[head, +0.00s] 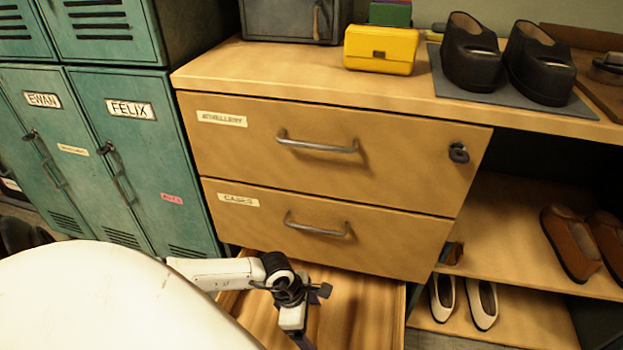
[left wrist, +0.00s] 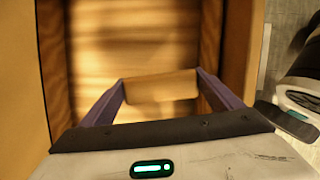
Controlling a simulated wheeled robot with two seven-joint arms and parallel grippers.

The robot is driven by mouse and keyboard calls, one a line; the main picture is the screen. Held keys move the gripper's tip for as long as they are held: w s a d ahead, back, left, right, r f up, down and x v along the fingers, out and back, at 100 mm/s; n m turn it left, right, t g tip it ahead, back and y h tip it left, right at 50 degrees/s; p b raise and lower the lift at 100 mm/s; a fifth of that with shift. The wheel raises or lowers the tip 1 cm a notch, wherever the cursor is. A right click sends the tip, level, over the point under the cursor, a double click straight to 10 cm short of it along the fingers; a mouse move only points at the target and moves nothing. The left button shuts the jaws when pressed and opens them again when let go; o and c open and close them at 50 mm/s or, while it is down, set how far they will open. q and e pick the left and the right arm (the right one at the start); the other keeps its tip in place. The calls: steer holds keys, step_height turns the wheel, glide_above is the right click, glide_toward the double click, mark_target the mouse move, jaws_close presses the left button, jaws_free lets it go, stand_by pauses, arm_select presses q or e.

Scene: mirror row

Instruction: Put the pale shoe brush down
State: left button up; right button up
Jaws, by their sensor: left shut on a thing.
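The pale shoe brush (left wrist: 160,90) shows in the left wrist view as a pale wooden block between the two purple fingers of my left gripper (left wrist: 162,82). The gripper is shut on it. Below it is the wooden inside of an open drawer (left wrist: 95,30), blurred, with walls on both sides. In the head view my left gripper (head: 304,342) points down over the open bottom drawer (head: 365,310), and the brush is hidden there. I cannot tell whether the brush touches the drawer floor. My right gripper is not in view.
Two closed drawers (head: 320,175) sit above the open one. The counter holds a yellow box (head: 381,50) and black shoes (head: 472,55) on a grey mat. Brown shoes (head: 570,245) and white shoes (head: 482,303) stand on shelves at right. Teal lockers (head: 120,150) stand at left.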

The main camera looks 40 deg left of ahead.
arm_select(q)
steer(key=f+n+b, duration=0.1)
steer(key=f, duration=0.2)
steer(key=a+f+n+b, duration=0.1)
steer(key=f+b, duration=0.1)
steer(key=f, duration=0.1)
steer(key=s+a+f+b, duration=0.1)
steer(key=f, duration=0.3)
steer(key=shift+a+n+t, duration=0.2)
steer(key=shift+n+t, duration=0.1)
steer(key=shift+n, duration=0.1)
steer(key=shift+f+b, duration=0.45)
steer(key=shift+f, duration=0.05)
step_height(320, 180, down, 4)
steer(key=shift+r+b, duration=0.1)
steer(key=shift+b, duration=0.95)
steer(key=shift+r, duration=0.15)
steer(key=shift+f, duration=0.25)
steer(key=o, duration=1)
steer(key=shift+r+y, duration=0.1)
steer(key=shift+y, duration=0.2)
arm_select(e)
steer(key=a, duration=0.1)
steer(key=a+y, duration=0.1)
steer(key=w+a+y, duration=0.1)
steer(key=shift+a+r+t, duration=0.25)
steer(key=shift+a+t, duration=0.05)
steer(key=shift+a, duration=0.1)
arm_select(q)
steer(key=shift+r, duration=0.1)
